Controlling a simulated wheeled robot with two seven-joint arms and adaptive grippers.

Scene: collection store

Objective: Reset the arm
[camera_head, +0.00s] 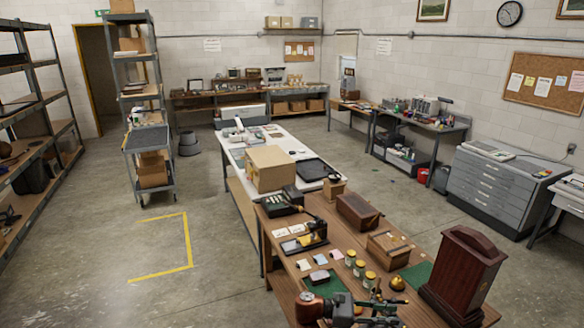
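Near the gripper stand small jars (360,268), a brass bell (398,283) and a tall dark wooden case (462,274). Wooden boxes (388,250) sit farther back. A white table (235,155) bears a cardboard box (270,168).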

